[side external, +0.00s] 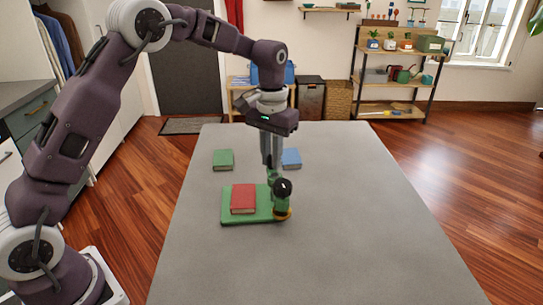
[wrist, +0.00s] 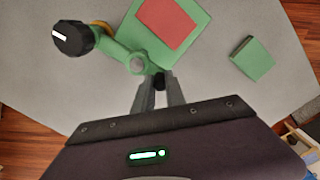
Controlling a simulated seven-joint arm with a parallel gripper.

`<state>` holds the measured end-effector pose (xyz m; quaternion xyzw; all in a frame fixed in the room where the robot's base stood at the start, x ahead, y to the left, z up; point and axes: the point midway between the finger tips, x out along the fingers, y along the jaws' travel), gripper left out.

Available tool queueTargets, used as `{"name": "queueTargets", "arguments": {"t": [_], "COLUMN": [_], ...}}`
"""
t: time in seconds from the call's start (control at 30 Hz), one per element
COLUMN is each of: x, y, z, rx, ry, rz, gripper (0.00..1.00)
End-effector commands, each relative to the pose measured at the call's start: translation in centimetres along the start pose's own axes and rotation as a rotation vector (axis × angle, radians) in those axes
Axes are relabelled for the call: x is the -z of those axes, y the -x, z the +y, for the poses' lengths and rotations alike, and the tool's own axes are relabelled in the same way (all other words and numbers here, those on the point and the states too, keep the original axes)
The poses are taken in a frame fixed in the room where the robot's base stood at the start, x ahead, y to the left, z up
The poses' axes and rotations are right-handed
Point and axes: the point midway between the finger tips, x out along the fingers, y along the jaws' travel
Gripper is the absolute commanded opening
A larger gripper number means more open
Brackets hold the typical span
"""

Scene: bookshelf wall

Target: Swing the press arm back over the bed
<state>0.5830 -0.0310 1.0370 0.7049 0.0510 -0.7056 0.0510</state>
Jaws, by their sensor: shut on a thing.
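A green book press stands on the grey table, with a red book (side external: 243,198) lying on its flat green bed (side external: 233,218). The green press arm (wrist: 112,50) is at the bed's right edge in the side view, pointing toward that camera, clear of the book. It carries a black knob (side external: 283,187) and a brass-coloured disc (side external: 284,214) below. My gripper (side external: 271,165) points down at the arm's pivot end. In the wrist view my gripper (wrist: 159,88) is shut on a small dark part beside the pivot, likely the arm's handle; the fingers partly hide it.
A green book (side external: 223,159) lies behind the press to the left, and a blue book (side external: 291,158) lies behind my gripper. The green book also shows in the wrist view (wrist: 252,58). The front and right of the table (side external: 370,230) are clear.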

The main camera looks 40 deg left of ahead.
Motion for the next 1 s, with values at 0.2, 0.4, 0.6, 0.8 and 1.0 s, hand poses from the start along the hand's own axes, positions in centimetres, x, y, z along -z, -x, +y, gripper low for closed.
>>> {"name": "queueTargets", "arguments": {"t": [0.2, 0.4, 0.6, 0.8, 1.0], "x": [0.1, 0.1, 0.4, 0.8, 1.1], "y": [0.1, 0.1, 0.1, 0.1, 0.1], "z": [0.0, 0.0, 0.3, 0.9, 1.6], "rx": [0.0, 0.0, 0.0, 0.0, 0.0], "ry": [0.0, -0.02, -0.111, -0.275, -0.466], "rz": [0.003, 0.004, 0.005, 0.005, 0.005], "gripper": [0.0, 0.0, 0.0, 0.0, 0.0]}}
